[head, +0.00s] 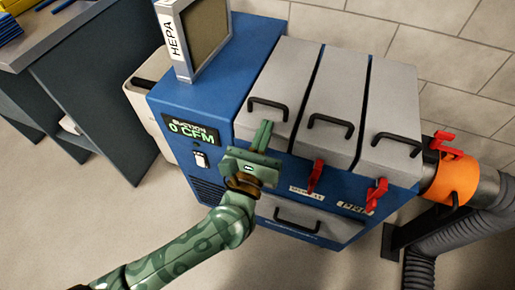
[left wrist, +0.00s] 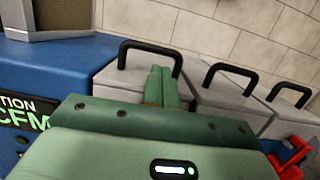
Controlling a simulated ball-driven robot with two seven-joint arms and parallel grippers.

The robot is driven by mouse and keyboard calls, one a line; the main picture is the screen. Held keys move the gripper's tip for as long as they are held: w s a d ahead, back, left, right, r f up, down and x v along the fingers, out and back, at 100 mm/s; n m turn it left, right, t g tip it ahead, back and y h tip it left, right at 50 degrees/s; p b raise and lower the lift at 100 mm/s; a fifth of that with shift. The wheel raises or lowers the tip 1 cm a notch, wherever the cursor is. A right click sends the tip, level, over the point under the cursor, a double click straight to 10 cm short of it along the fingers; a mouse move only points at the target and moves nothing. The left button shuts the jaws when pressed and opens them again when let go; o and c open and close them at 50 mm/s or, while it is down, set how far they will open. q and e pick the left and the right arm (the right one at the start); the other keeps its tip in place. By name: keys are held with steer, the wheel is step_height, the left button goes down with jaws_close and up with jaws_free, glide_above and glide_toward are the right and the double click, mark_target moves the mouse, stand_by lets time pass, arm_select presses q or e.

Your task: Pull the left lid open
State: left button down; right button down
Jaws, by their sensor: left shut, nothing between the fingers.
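The left lid (head: 283,80) is a grey slab on top of the blue machine, lying closed beside two similar lids. Its black handle (head: 268,104) stands at its front end and also shows in the left wrist view (left wrist: 150,46). My left gripper (head: 262,135) is shut and empty, just in front of and below that handle in the head view. In the left wrist view its fingers (left wrist: 162,86) point toward the handle and overlap its right part. I cannot tell whether they touch it. My right gripper is not in view.
The middle lid (head: 335,85) and right lid (head: 395,105) have black handles too. Red latches (head: 316,176) hang on the front. A HEPA filter (head: 205,35) stands on the machine's left. An orange collar (head: 455,178) and grey hose (head: 480,228) are at right. A workbench (head: 100,70) stands at left.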

arm_select(q)
steer(key=shift+x, duration=1)
steer(key=shift+w, duration=0.2)
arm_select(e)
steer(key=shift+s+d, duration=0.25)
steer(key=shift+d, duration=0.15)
arm_select(q)
steer(key=shift+r, duration=0.15)
